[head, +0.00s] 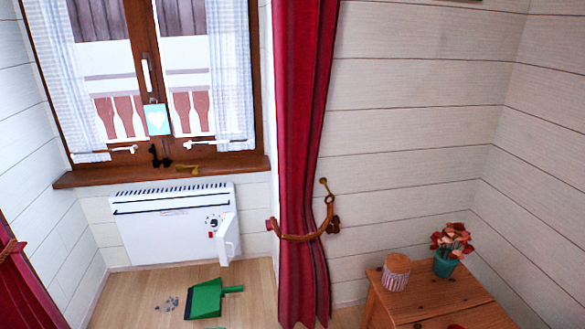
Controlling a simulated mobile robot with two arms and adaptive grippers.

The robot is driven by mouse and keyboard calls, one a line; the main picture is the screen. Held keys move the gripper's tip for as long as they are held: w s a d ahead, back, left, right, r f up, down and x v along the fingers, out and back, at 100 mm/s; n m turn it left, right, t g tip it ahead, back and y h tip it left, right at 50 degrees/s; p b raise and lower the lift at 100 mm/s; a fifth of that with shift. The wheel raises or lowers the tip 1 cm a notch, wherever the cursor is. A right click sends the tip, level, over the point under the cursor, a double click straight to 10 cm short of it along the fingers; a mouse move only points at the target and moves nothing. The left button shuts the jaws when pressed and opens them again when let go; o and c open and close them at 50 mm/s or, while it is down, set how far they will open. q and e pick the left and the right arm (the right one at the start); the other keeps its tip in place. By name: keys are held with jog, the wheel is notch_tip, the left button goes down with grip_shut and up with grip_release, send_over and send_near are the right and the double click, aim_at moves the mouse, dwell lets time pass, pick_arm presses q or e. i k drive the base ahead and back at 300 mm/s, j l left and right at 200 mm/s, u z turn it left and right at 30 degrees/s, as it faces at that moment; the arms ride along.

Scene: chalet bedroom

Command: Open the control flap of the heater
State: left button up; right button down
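The white heater (160,228) is mounted low on the wall under the window. Its control flap (229,239) is a small white panel at the heater's right end. The flap stands swung out from the heater's front, and a dark round knob (213,222) shows just to its left. Nothing touches the flap. Neither of my grippers is in the head view.
A green dustpan (204,299) lies on the floor before the heater, beside a small grey pile (167,304). A red curtain (301,170) hangs right of the heater. A wooden cabinet (425,300) with a jar and a flowerpot stands at right.

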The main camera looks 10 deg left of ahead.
aim_at(227, 238)
jog(key=i+j, duration=0.15)
jog(key=j, duration=0.2)
jog(key=i+j, duration=0.2)
jog(key=j, duration=0.2)
jog(key=i+j, duration=0.15)
jog(key=j, duration=0.2)
jog(key=i+j, duration=0.15)
jog(key=j, duration=0.2)
jog(key=i+j, duration=0.2)
jog(key=j, duration=0.2)
